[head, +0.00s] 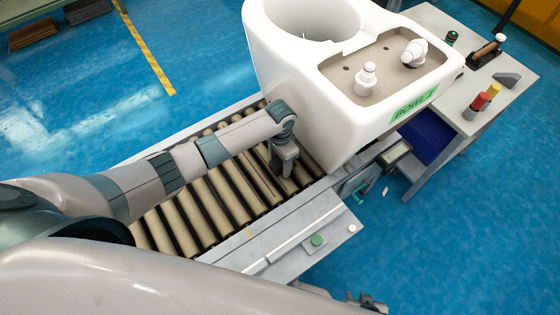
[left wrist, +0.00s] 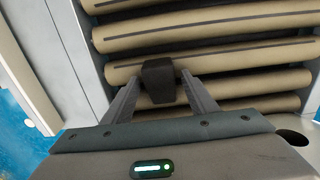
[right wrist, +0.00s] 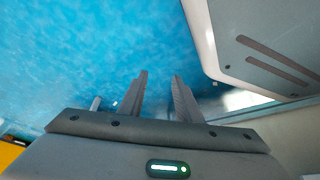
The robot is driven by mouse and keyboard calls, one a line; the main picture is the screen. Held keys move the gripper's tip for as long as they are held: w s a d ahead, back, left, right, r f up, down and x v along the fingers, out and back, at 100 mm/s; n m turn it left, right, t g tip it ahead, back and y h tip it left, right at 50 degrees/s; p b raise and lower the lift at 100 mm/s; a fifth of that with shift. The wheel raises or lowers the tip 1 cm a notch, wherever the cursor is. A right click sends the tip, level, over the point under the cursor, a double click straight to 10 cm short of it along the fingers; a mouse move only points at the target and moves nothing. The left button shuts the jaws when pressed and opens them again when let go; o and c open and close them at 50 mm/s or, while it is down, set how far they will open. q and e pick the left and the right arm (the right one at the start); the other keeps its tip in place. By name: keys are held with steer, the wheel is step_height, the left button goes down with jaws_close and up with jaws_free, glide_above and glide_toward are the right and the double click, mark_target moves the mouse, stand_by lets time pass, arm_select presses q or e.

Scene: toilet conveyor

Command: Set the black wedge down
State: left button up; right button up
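The black wedge (left wrist: 158,82) stands in the left wrist view between the two fingers of my left gripper (left wrist: 161,78), against the tan rollers. A narrow gap shows between the wedge and the right-hand finger, so the fingers look open around it. In the head view my left gripper (head: 285,168) points down at the rollers close to the white toilet's near side; the wedge is hard to make out there. My right gripper (right wrist: 160,76) is empty in the right wrist view, its fingers apart over blue floor.
The white toilet (head: 292,70) stands on the far end of the roller conveyor (head: 180,225). A green button (head: 316,240) sits on the conveyor's near rail.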

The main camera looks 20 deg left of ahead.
mark_target(280, 162)
arm_select(q)
step_height(280, 162, up, 12)
steer(key=shift+r+p, duration=0.15)
steer(key=shift+p, duration=0.2)
arm_select(e)
steer(key=shift+w+a+r, duration=0.25)
steer(key=shift+w+a, duration=0.2)
steer(key=shift+w, duration=0.15)
steer(key=shift+s, duration=0.2)
steer(key=shift+s+f, duration=0.1)
steer(key=shift+s, duration=0.4)
steer(key=shift+w, duration=0.15)
